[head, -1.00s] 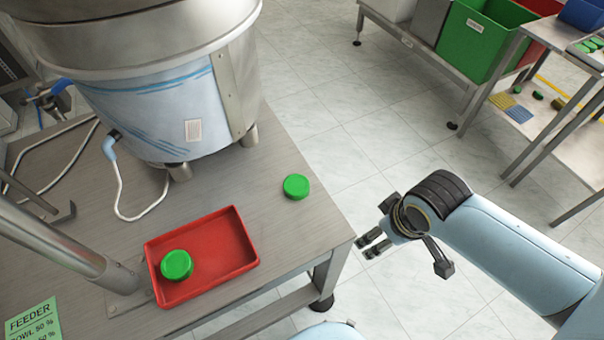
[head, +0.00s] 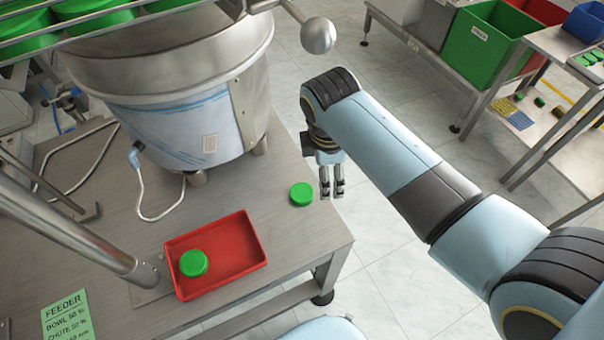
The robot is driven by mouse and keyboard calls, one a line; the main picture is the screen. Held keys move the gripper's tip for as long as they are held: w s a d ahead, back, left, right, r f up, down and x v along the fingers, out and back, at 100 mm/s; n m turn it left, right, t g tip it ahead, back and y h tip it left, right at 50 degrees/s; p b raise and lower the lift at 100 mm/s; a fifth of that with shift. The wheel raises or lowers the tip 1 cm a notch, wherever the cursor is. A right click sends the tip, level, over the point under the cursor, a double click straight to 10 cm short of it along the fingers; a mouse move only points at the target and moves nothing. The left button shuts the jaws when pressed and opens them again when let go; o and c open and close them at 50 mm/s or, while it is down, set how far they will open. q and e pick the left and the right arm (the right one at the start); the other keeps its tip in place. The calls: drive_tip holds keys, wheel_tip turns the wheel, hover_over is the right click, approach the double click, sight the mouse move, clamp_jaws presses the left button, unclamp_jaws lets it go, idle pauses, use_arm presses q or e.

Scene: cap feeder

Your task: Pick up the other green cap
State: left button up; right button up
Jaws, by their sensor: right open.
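One green cap (head: 301,194) lies on the grey table top near its right edge, outside the tray. Another green cap (head: 193,263) lies in the red tray (head: 252,263), towards its left side. My right gripper (head: 332,194) points down just to the right of the loose cap, by the table's right edge. It is open, with nothing between its fingers. I cannot tell its height above the table. My left gripper does not show.
A large steel bowl feeder (head: 172,110) stands behind the tray. A metal post (head: 75,233) rises at the left by a green feeder label (head: 68,318). A steel ball knob (head: 318,36) hangs at the top. Table surface between cap and tray is clear.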

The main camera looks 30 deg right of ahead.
drive_tip(key=w+a+f+n+g, duration=0.1)
drive_tip(key=w+a+f+n, duration=0.2)
drive_tip(key=w+a+n, duration=0.25)
drive_tip(key=b, duration=0.6)
hover_over(302, 192)
drive_tip(key=a, duration=0.1)
drive_tip(key=shift+n, duration=0.35)
drive_tip(key=f, duration=0.5)
drive_tip(key=shift+a+f, duration=0.2)
drive_tip(key=shift+f, duration=0.1)
drive_tip(key=f+b, duration=0.2)
drive_tip(key=b, duration=0.1)
drive_tip(key=d+f+b, duration=0.1)
drive_tip(key=f+b, duration=0.2)
drive_tip(key=b, duration=0.1)
drive_tip(key=shift+d+f, duration=0.1)
drive_tip(key=shift+f, duration=0.15)
drive_tip(key=shift+r, duration=0.15)
drive_tip(key=shift+c, duration=0.2)
drive_tip(key=c, duration=0.8)
